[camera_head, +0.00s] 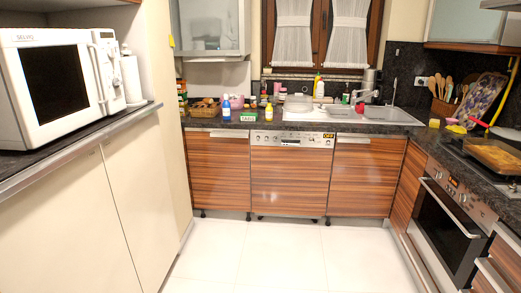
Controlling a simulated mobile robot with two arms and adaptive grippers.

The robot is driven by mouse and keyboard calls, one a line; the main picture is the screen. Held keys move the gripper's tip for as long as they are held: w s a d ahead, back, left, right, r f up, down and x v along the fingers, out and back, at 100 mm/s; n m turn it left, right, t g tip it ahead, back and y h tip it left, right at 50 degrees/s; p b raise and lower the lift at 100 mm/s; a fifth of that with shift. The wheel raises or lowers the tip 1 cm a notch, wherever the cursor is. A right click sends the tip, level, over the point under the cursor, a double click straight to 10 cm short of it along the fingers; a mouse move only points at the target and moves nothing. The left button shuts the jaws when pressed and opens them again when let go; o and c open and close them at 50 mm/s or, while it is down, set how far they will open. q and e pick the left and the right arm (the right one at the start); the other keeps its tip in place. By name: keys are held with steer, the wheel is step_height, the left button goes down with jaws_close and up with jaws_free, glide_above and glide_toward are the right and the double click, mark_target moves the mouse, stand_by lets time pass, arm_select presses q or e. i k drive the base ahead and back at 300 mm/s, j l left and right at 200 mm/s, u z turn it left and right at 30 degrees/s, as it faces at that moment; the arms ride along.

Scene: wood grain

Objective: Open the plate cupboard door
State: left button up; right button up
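I cannot tell for certain which door is the plate cupboard's. A wall cupboard with a frosted glass door (211,27) hangs left of the window and looks shut. A second glass-fronted wall cupboard (470,22) is at the upper right, cut off by the picture edge. Wood-grain base cupboards stand below the counter, one on the left (218,172) and one on the right (366,177), both shut, with bar handles at the top. Tall cream doors (140,190) on the left are shut. Neither of my grippers is in view.
A white microwave (55,85) sits on the left counter. The dark far counter (235,122) holds bottles and a sink (390,114). An oven (448,225) and a baking dish (495,157) are on the right. The white tiled floor (290,255) is clear.

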mark_target(219, 161)
steer(key=i+u, duration=0.15)
steer(key=i, duration=0.45)
steer(key=i+l+u, duration=0.1)
steer(key=i, duration=0.55)
steer(key=i+l+u, duration=0.15)
steer(key=i, duration=0.45)
steer(key=l, duration=0.1)
